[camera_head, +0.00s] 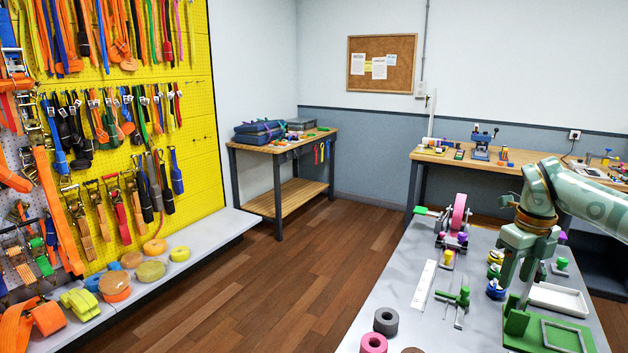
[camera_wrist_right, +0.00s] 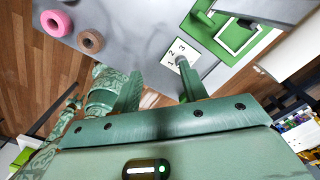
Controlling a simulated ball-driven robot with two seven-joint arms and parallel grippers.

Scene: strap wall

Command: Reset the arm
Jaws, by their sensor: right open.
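My right arm (camera_head: 575,190) comes in from the right in the head view, pale green with a worn brown joint. Its gripper (camera_head: 520,280) points down over the right part of the grey table (camera_head: 410,285). In the right wrist view the two green fingers of this gripper (camera_wrist_right: 158,82) stand apart with nothing held between them. A small white card with numbers (camera_wrist_right: 180,56) lies on the table beyond the right finger.
A green fixture (camera_head: 525,335) and a white tray (camera_head: 560,299) are close to the right gripper. A pink roll (camera_head: 373,343) and a grey roll (camera_head: 386,321) stand at the table's near left. A strap wall (camera_head: 205,120) is at left; wooden floor (camera_head: 290,270) lies clear between.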

